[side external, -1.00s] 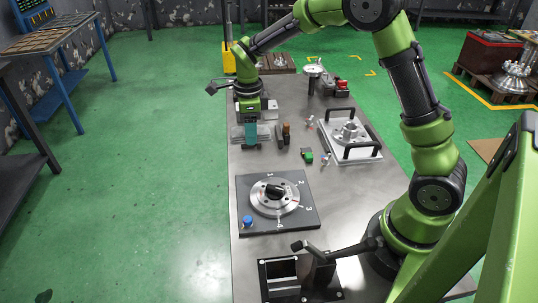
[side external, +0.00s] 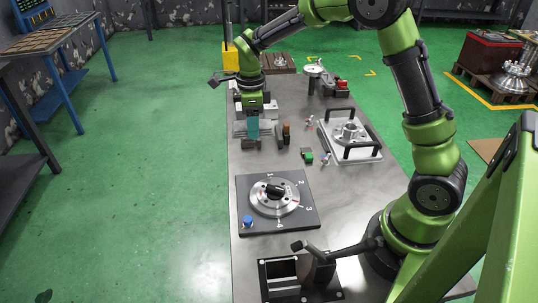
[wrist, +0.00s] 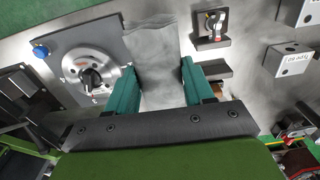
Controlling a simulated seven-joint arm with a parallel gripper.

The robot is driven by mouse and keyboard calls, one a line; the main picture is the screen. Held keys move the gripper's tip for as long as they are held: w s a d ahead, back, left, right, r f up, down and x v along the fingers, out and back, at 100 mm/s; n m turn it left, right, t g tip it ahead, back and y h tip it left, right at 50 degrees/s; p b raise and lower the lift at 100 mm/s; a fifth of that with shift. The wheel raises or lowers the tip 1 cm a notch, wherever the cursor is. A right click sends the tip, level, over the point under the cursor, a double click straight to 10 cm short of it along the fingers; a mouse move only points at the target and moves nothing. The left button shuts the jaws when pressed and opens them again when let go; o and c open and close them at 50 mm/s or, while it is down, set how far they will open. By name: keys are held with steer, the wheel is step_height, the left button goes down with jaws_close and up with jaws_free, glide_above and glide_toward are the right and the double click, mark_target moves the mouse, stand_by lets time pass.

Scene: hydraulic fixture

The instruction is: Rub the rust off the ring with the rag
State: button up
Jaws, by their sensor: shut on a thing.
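My gripper (side external: 252,128) has two teal fingers and is low over the far left of the bench. In the wrist view, my gripper (wrist: 152,88) is shut on a grey cloth rag (wrist: 152,50), which extends forward between the fingers. In the side view the rag is small and partly hidden by the near finger. A silvery ring (side external: 259,197) lies on a dark square plate (side external: 300,222) with numbers around it and a black knob in its middle. The ring also shows in the wrist view (wrist: 70,64), left of the rag. I cannot make out rust on it.
A white tray (side external: 364,155) with black handles holds a metal flange to the right. Small brown and green parts (side external: 308,156) lie between it and my gripper. A black fixture (side external: 280,291) stands at the near edge. Bare bench lies between my gripper and the plate.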

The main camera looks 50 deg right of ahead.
steer(key=s+a+r+m, duration=0.1)
steer(key=s+a+m, duration=0.45)
steer(key=m, duration=0.65)
steer(key=s+a+m, duration=0.5)
steer(key=a+m, duration=0.2)
steer(key=m, duration=0.5)
steer(key=shift+s+a+f+n, duration=0.1)
steer(key=shift+f+n, duration=1.5)
steer(key=shift+f, duration=0.25)
steer(key=shift+s+a+f+n, duration=0.1)
steer(key=shift+f+n, duration=1.5)
steer(key=shift+f, duration=0.25)
steer(key=shift+f, duration=0.45)
